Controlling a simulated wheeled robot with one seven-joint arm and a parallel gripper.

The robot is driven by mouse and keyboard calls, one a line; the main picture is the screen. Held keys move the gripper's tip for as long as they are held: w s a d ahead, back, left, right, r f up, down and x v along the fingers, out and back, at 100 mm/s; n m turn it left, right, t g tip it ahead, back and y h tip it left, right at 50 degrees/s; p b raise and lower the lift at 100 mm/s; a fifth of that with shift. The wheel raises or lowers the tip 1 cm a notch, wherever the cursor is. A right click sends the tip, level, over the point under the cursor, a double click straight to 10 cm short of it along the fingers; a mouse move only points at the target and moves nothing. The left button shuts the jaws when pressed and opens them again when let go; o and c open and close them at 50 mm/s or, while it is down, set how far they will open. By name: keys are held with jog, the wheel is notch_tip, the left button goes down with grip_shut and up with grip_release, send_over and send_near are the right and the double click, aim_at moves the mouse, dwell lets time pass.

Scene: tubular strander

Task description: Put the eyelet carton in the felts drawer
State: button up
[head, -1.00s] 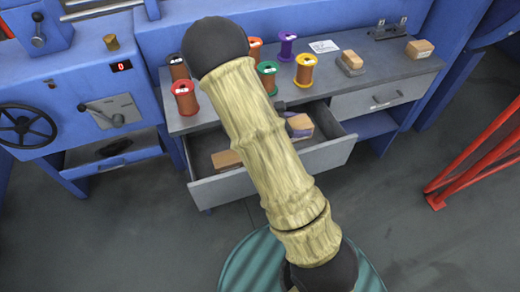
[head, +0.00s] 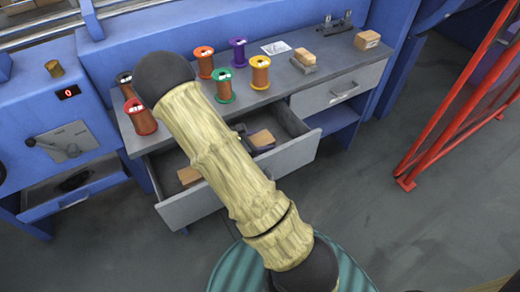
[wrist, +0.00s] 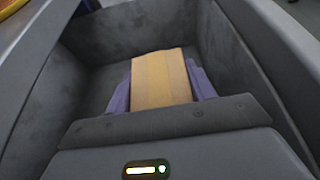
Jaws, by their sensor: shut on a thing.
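My gripper (wrist: 161,88) is shut on a tan cardboard carton (wrist: 162,72), with purple finger pads on either side of it. In the head view the carton (head: 262,138) is inside the right part of the open grey drawer (head: 290,156), below the bench top. The drawer walls surround it in the wrist view. I cannot tell whether it touches the drawer floor, and no lettering is readable on it or on the drawer. My arm hides the middle of the drawer and most of my gripper in the head view.
Another brown block (head: 188,176) lies in the drawer's left part. Several wire spools (head: 259,73) stand on the bench top (head: 285,90). A box (head: 367,40) sits at its right end. The drawer at right (head: 338,94) is shut. A red frame (head: 450,110) stands further right.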

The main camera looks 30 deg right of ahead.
jog(key=shift+f+b, duration=0.65)
jog(key=shift+f, duration=1.15)
jog(key=shift+f, duration=0.2)
jog(key=o, duration=1.2)
jog(key=shift+r, duration=0.2)
jog(key=shift+a+r, duration=0.15)
jog(key=shift+a, duration=0.15)
jog(key=p+v, duration=0.3)
jog(key=v, duration=0.8)
jog(key=shift+a, duration=0.15)
